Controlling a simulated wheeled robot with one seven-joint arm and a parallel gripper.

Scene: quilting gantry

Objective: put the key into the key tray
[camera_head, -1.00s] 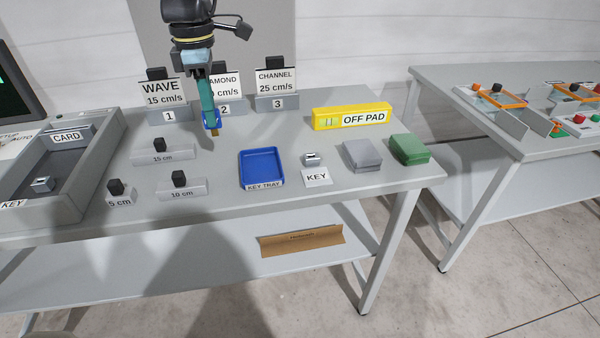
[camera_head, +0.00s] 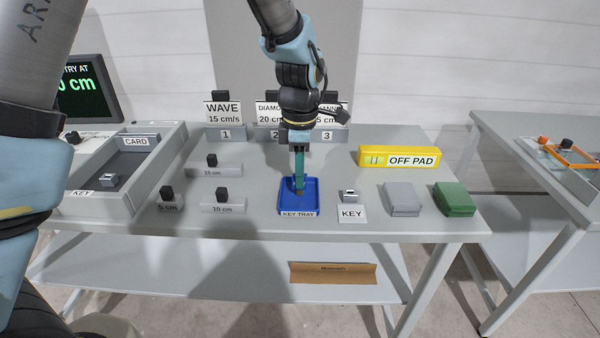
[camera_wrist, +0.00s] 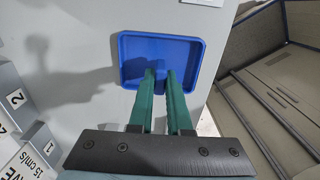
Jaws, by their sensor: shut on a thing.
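In the wrist view the fingertips (camera_wrist: 160,76) reach over the lower part of the tray (camera_wrist: 203,55), and the key is hard to make out.
A metal block with a KEY label (camera_head: 350,213) stands right of the tray. Grey (camera_head: 402,199) and green (camera_head: 455,199) pads lie farther right. A yellow OFF PAD box (camera_head: 398,159) is behind. Small labelled blocks (camera_head: 223,205) stand left. Numbered card stands (camera_head: 225,132) are at the back.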

